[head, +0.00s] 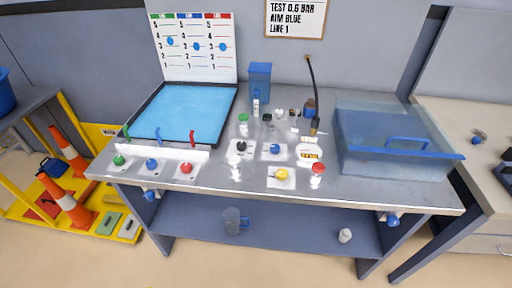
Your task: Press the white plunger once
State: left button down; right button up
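No white plunger can be picked out for certain at this size. A small white upright piece (236,171) stands near the front middle of the grey metal bench (215,185), below a black knob (241,147); I cannot tell whether it is the plunger. Other small white pieces stand further back, near a green-capped one (243,120). A white piece with a red top (317,170) stands to the right of a yellow knob (281,175). Neither of my grippers is in view.
A blue tray (188,112) lies at back left, with coloured levers (158,135) before it. A clear blue box (390,140) fills the right end. A jug (233,220) and a white object (345,235) are on the lower shelf. Orange cones (66,200) stand left.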

aim_at(235, 161)
jog(key=u, duration=0.8)
jog(key=k, duration=0.8)
jog(key=z, duration=1.65)
